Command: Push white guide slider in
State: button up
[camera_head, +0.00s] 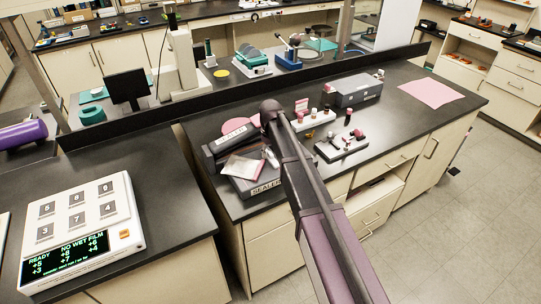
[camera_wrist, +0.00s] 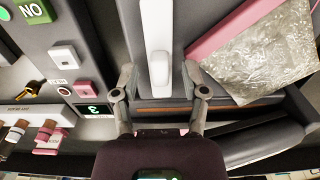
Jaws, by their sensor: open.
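The white guide slider (camera_wrist: 158,68) shows in the wrist view as a long pale bar with a rounded block at its lower end, running up out of the picture. My gripper (camera_wrist: 159,78) is open, with one finger on each side of the slider's block. Gaps show between the fingers and the block, and I cannot tell their height difference. The slider appears to belong to the grey sealer (camera_head: 255,184), labelled SEALER, in the head view. There the slider is not clearly visible, and my arm crosses close to the sealer's right side.
A silvery pouch (camera_wrist: 268,58) lies right of the slider, also in the head view (camera_head: 243,166). In the head view, a white rack (camera_head: 343,147) stands right of my arm.

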dwell(0.3)
grip_shut()
jog(key=shift+s+a, duration=0.4)
jog(key=shift+a, duration=0.15)
grip_release()
jog(key=shift+a, duration=0.1)
